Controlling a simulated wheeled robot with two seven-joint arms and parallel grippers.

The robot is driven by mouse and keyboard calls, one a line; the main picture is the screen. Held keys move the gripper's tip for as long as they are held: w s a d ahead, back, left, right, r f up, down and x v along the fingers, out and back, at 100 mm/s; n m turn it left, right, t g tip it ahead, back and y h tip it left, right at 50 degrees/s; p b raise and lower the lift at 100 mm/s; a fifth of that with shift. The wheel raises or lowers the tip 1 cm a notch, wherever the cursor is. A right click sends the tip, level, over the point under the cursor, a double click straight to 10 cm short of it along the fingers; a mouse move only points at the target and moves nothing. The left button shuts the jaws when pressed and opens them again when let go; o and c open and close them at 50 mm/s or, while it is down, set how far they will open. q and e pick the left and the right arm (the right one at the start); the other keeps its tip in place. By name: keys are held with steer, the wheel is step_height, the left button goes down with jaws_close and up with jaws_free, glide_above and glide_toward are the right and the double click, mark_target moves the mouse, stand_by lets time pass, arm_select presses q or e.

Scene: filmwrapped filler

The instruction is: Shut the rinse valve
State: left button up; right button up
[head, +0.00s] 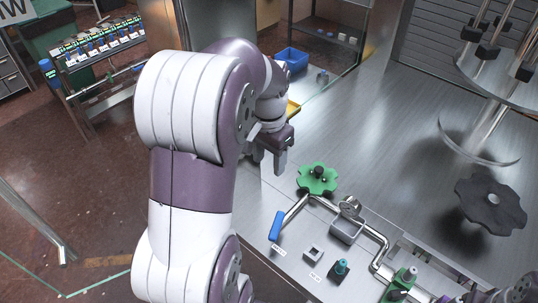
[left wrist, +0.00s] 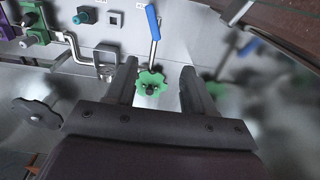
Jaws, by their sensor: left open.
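A blue lever handle (head: 277,225) sits on a steel pipe at the front left of the steel panel, with a small white label beside it that I cannot read. It also shows in the left wrist view (left wrist: 153,22), beyond the fingertips. A green scalloped handwheel (head: 318,178) stands behind the lever. In the left wrist view the handwheel (left wrist: 142,88) appears between my fingers. My left gripper (head: 270,158) is open and empty, left of and behind the handwheel in the head view and apart from the lever. My right gripper is not seen.
A grey box (head: 347,229), a small square fitting (head: 313,254), a teal knob (head: 341,267) and a green valve (head: 402,281) crowd the front. A dark handwheel (head: 491,205) stands at right. A blue bin (head: 291,58) is behind. The middle steel surface is clear.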

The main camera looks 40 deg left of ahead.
mark_target(277, 226)
arm_select(q)
steer(key=shift+w+a, duration=0.1)
steer(key=shift+a, duration=0.05)
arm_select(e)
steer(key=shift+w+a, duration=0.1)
